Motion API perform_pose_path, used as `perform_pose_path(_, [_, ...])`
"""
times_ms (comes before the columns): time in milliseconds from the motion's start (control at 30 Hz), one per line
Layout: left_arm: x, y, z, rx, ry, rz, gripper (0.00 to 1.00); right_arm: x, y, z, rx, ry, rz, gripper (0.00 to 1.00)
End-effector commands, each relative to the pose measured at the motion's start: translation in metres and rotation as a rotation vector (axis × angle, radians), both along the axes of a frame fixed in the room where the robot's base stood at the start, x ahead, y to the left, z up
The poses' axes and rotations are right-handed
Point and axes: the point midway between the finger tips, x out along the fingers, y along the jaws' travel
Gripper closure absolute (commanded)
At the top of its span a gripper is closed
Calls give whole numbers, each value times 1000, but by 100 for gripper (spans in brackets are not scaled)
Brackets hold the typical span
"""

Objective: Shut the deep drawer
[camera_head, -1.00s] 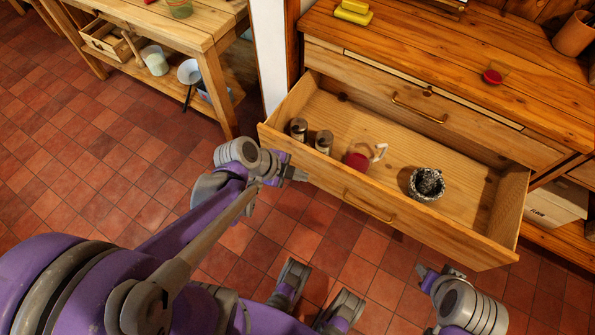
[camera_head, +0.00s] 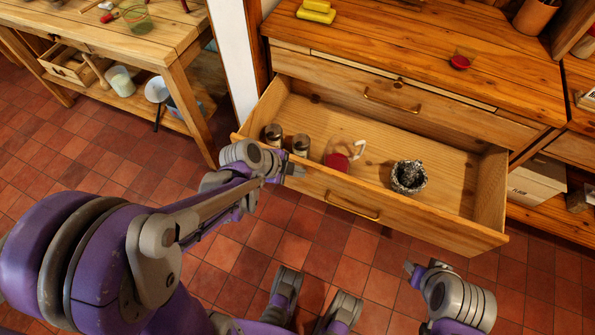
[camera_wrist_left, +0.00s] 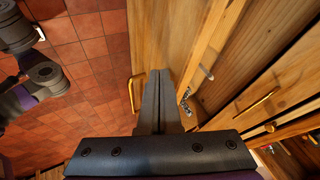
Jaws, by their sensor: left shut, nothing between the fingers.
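The deep drawer (camera_head: 452,229) is pulled well out of the pine cabinet, with a brass handle (camera_head: 352,206) on its front. The handle also shows in the left wrist view (camera_wrist_left: 132,93). My left gripper (camera_head: 299,171) is shut and empty, close to the drawer front, left of the handle. It overlaps the front panel in the head view; I cannot tell whether it touches. In the left wrist view its shut fingers (camera_wrist_left: 160,78) point along the front panel. My right gripper (camera_head: 410,268) is low at the right, in front of the drawer and apart from it; its jaws are unclear.
The drawer holds two lidded jars (camera_head: 301,146), a pink mug (camera_head: 338,161) and a dark patterned pot (camera_head: 408,177). A shallower closed drawer (camera_head: 450,118) sits above. A workbench (camera_head: 190,92) stands at the left. Tiled floor (camera_head: 300,245) is clear before the drawer.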

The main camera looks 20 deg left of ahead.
Motion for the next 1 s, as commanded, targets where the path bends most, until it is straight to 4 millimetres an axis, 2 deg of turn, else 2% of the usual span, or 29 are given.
perform_pose_path(167, [6,0,0,0,0,0,100,0,0,0,0,0,0,55])
perform_pose_path(367, [26,0,0,0,0,0,100,0,0,-1,0,0,0,55])
perform_pose_path(1000, [145,0,0,0,0,-1,100,0,0,0,0,0,0,55])
